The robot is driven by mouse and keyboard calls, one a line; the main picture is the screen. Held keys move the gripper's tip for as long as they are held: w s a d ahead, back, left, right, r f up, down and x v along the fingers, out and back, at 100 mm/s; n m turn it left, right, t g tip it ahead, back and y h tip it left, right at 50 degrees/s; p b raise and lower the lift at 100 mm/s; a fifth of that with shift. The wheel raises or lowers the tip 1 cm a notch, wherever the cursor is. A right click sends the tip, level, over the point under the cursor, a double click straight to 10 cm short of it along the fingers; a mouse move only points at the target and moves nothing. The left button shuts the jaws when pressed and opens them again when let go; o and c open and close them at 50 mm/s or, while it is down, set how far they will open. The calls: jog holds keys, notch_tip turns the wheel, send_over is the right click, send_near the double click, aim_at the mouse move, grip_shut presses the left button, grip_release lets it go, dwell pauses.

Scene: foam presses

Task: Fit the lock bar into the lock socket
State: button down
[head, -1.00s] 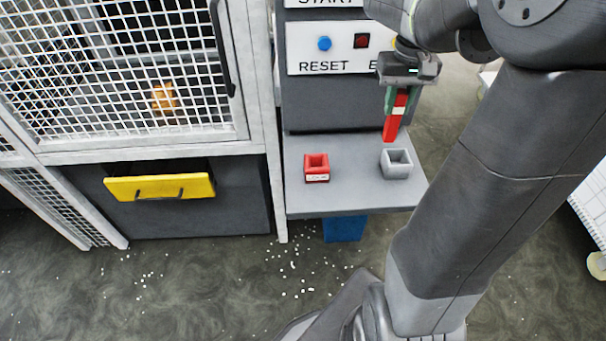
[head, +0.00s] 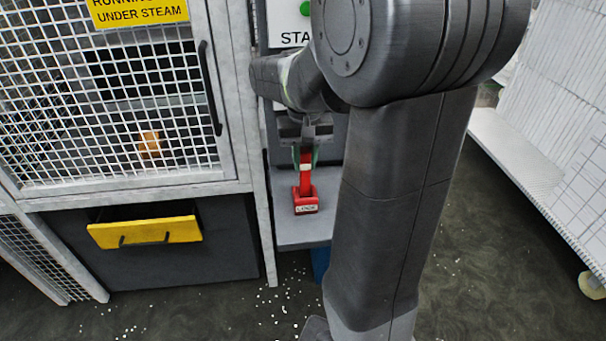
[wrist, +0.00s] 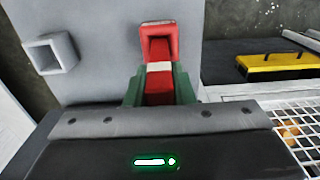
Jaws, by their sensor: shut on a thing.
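My gripper (head: 306,156) is shut on the lock bar (head: 305,172), a red bar with a white band, held between green fingers. The bar points down at the red lock socket (head: 306,207), a small open box labelled LOCK on the grey shelf. In the head view the bar's lower end meets the top of the socket. In the wrist view the bar (wrist: 159,84) lines up with the socket (wrist: 159,42), whose opening still shows beyond the bar. I cannot tell whether the tip is inside the rim or just above it.
A grey square socket (wrist: 50,54) stands on the shelf beside the red one; my arm hides it in the head view. A white mesh cage (head: 150,110) and a yellow-fronted drawer (head: 145,232) are left of the shelf. A white rack (head: 550,130) stands at right.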

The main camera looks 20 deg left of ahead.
aim_at(305, 172)
jog(key=shift+f, duration=1.8)
jog(key=shift+f, duration=0.2)
jog(key=c, duration=1.2)
grip_release()
jog(key=shift+c, duration=0.2)
notch_tip(305, 172, up, 12)
jog(key=shift+r, duration=0.2)
